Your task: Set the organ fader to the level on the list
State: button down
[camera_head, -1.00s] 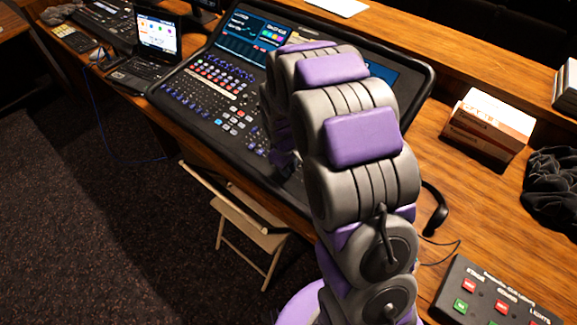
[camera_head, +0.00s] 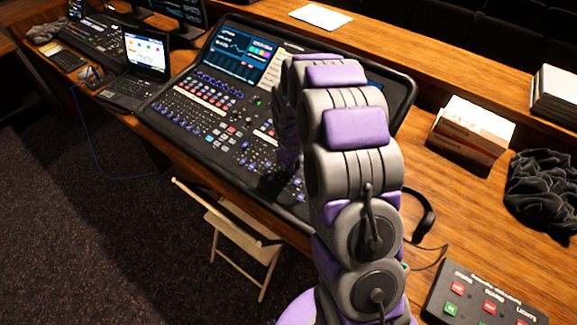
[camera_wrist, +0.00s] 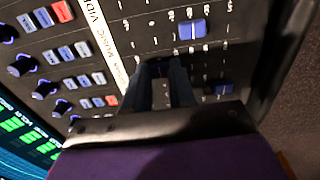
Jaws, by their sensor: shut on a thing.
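The mixing desk (camera_head: 205,110) is a black console with a lit screen and rows of faders and knobs. In the wrist view a white label strip (camera_wrist: 103,38) runs beside the fader tracks; its print reads partly as "MUSIC" and "VID". One blue fader cap (camera_wrist: 192,29) is above my gripper and another (camera_wrist: 222,89) is to its right. My gripper (camera_wrist: 161,68) is down at the desk, its dark fingers shut on a fader cap that they mostly hide. I cannot read which channel it belongs to. In the head view my arm covers the gripper.
A laptop (camera_head: 138,66) stands left of the desk. Headphones (camera_head: 420,214), a box (camera_head: 470,130), black cloth (camera_head: 543,190) and a button panel (camera_head: 487,297) are to the right. A white sheet (camera_head: 320,17) lies at the back. A folding chair (camera_head: 232,235) stands in front.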

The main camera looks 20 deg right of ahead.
jog(key=shift+s+f, duration=0.1)
jog(key=shift+s, duration=0.1)
jog(key=c, duration=1.3)
grip_release()
jog(key=shift+c, duration=0.2)
jog(key=o, duration=0.4)
jog(key=shift+d, duration=0.2)
jog(key=shift+a, duration=0.1)
jog(key=shift+r, duration=0.45)
jog(key=r, duration=0.5)
jog(key=a+r+p, duration=0.1)
jog(key=r, duration=0.5)
jog(key=s+r+p, duration=0.1)
jog(key=r, duration=0.4)
jog(key=shift+a+r, duration=0.15)
jog(key=shift+a, duration=0.05)
